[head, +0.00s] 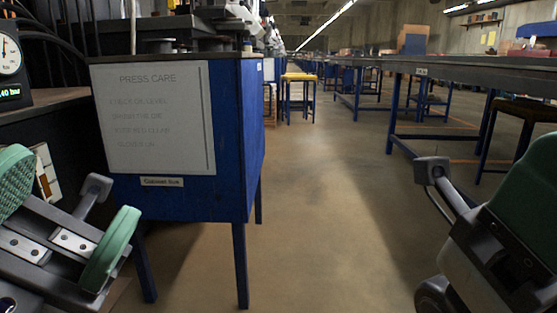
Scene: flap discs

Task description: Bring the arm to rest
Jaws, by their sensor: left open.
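My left gripper (62,222) is at the lower left, with its two green pads wide apart. Nothing is held between the pads. It is in front of the blue cabinet and the dark bench at the left. Part of my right gripper (527,190) shows at the right edge, with one green pad and grey links. The rest of it is cut off by the frame, so its opening cannot be told.
A blue cabinet (249,140) on legs, with a "PRESS CARE" sign (160,130), stands at left. A dial gauge (9,54) is at the far left. Long workbenches (470,76) run along the right. A yellow-topped stool (298,77) stands farther back. The middle aisle floor (320,210) is clear.

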